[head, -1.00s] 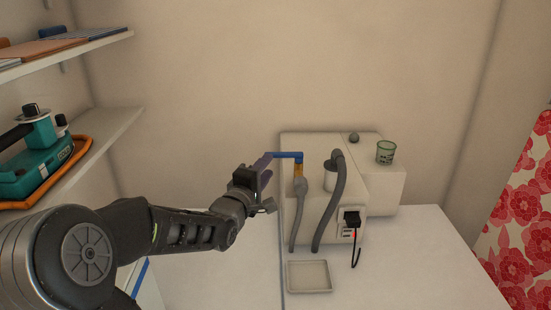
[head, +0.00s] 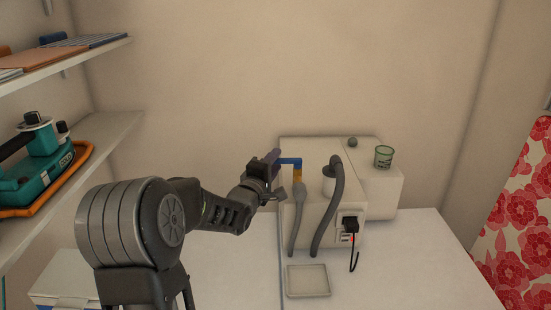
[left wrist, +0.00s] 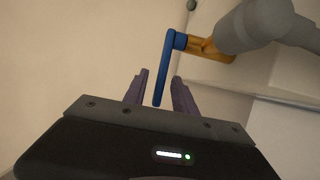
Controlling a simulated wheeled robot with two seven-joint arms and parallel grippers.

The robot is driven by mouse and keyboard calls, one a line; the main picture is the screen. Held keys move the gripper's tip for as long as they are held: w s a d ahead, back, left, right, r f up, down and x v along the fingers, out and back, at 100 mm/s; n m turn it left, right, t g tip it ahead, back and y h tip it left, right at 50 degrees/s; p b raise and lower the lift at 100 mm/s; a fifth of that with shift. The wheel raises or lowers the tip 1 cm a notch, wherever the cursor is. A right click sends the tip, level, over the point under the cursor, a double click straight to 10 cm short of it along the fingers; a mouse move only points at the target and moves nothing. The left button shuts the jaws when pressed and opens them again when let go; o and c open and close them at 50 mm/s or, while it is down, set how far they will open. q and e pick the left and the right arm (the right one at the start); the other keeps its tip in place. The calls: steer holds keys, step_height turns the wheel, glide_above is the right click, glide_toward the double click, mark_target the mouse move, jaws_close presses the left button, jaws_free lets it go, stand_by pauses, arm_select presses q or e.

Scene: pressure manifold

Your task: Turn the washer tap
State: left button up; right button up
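The washer tap has a blue lever (head: 290,161) on a brass-yellow body (head: 297,174), at the upper left of a white machine. A grey hose hangs below the tap. My left gripper (head: 274,160) is at the left end of the lever. In the left wrist view, the blue lever (left wrist: 163,70) extends down between the two purple-grey fingers of my left gripper (left wrist: 160,84). The fingers stand apart, with a gap visible on each side of the lever. The brass body (left wrist: 208,48) shows at the upper right. My right gripper is not in view.
The white machine (head: 325,210) stands on a white surface against the wall. Grey hoses (head: 331,215) and a black plug (head: 350,224) are on its front. A green cup (head: 383,156) stands on its right part. A shallow tray (head: 307,281) lies in front. Shelves (head: 80,145) are at left.

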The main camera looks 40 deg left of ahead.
arm_select(q)
steer(key=shift+w+a, duration=0.15)
steer(key=shift+w, duration=0.25)
steer(key=shift+c, duration=0.2)
jaws_close()
stand_by(1.0)
